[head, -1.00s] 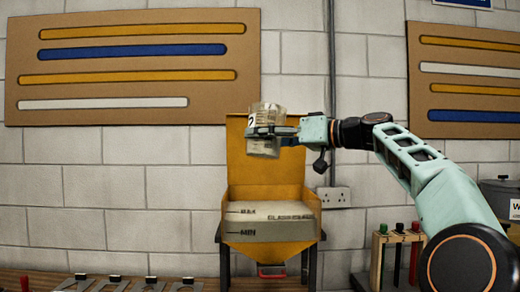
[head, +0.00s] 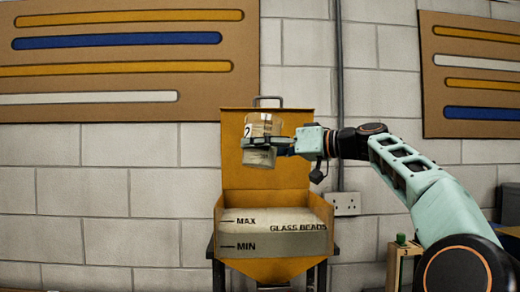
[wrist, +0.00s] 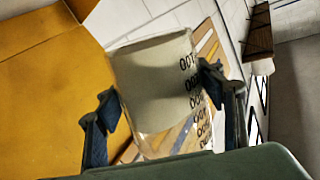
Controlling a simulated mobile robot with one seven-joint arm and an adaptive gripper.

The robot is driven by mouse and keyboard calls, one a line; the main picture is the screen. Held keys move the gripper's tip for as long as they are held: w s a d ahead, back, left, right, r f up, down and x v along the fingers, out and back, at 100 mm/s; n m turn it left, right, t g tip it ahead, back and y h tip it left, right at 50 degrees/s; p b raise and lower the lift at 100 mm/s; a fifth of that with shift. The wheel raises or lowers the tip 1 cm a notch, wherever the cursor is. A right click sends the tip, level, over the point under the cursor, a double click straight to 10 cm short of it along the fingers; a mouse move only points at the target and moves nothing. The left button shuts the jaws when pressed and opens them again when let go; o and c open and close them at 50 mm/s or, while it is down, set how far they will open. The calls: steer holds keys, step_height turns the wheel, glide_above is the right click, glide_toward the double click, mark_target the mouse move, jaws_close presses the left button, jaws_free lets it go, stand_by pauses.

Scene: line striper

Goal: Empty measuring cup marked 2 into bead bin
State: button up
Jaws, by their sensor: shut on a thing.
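The clear measuring cup marked 2 (head: 261,125) is in my gripper (head: 268,144), which is shut on it. In the head view the cup looks close to upright, in front of the raised yellow lid of the bead bin. In the wrist view the cup (wrist: 160,85) sits between both fingers (wrist: 165,105) and holds pale contents; graduation marks show on its side. The yellow bead bin (head: 265,270) stands below the cup, open, with a window marked MAX, MIN and GLASS BEADS. Its inside is mostly hidden.
The bin stands on a dark stand (head: 322,275) against a white block wall (head: 100,175). A pipe and a socket (head: 345,204) are right of it. A wooden rack with a green-topped item (head: 401,240) is at lower right. Striped boards (head: 235,75) hang behind.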

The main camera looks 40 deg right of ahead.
mark_target(255, 167)
step_height(255, 167, down, 6)
steer(key=b, duration=0.5)
steer(key=shift+f, duration=0.1)
steer(key=m+p, duration=0.1)
steer(key=a+r+m+p, duration=0.1)
steer(key=m+p, duration=0.1)
steer(key=shift+s+a+r, duration=0.1)
steer(key=shift+s+a, duration=0.15)
steer(key=shift+s, duration=0.1)
steer(key=shift+a+f+m, duration=0.1)
steer(key=shift+f+m, duration=0.15)
steer(key=shift+m, duration=0.15)
steer(key=shift+s+a+m+p, duration=0.1)
steer(key=shift+a+m+p, duration=0.15)
steer(key=shift+m+p, duration=0.95)
steer(key=shift+a+f+m+p, duration=0.1)
steer(key=shift+f+m+p, duration=0.1)
steer(key=shift+m+p, duration=1.7)
stand_by(3.0)
